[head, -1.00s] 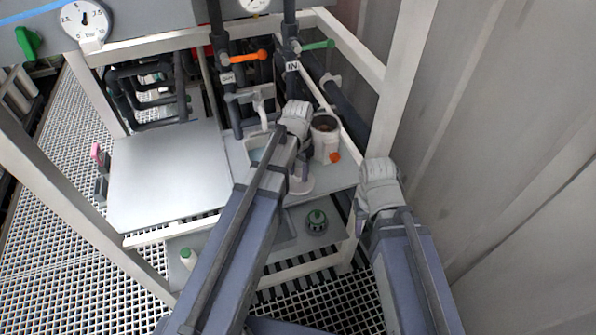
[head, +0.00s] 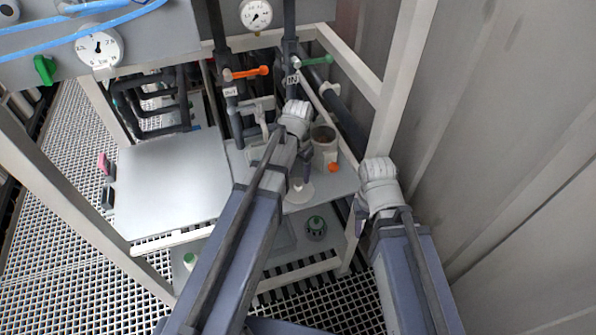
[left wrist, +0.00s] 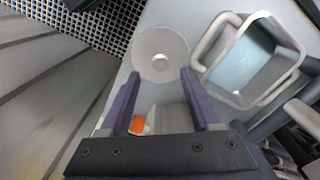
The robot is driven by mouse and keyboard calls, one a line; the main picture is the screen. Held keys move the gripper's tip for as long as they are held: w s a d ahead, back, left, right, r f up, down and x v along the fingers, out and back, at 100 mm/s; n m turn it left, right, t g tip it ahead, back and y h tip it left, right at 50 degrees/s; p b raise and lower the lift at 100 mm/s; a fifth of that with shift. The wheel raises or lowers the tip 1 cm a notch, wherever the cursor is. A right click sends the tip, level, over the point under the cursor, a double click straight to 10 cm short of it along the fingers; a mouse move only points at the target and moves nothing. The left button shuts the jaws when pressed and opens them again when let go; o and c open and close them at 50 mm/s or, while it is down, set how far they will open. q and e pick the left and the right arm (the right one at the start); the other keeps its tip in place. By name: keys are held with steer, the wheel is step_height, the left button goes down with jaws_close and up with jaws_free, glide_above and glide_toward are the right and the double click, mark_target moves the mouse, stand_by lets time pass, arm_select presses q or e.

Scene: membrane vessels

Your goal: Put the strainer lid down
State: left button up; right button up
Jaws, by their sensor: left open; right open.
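The strainer lid appears as a pale round disc with a small central mark in the left wrist view (left wrist: 161,48). It lies flat on the grey shelf near its edge. In the head view it shows partly below my left gripper (head: 299,194). My left gripper (left wrist: 160,73) is open, its two purple fingers apart at the lid's near side, with nothing gripped. A pale vessel with an orange knob (head: 325,152) stands beside it, its top open. My right gripper (head: 362,212) is at the right, largely hidden by its own arm, and away from the lid.
A pale basin with handles and bluish contents (left wrist: 250,65) stands close beside the lid. Dark pipes with orange (head: 250,72) and green (head: 317,60) handles rise behind. The left metal panel (head: 170,180) is clear.

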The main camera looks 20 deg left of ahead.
mark_target(298, 185)
arm_select(q)
step_height(298, 185, up, 8)
steer(key=f+p, duration=0.1)
steer(key=p, duration=0.5)
steer(key=s+d+y, duration=0.1)
steer(key=s+d, duration=0.9)
steer(key=s, duration=0.4)
steer(key=shift+d+r+n, duration=0.25)
steer(key=shift+r+n, duration=0.05)
arm_select(e)
step_height(298, 185, up, 7)
steer(key=shift+r, duration=0.2)
arm_select(q)
steer(key=shift+s, duration=0.1)
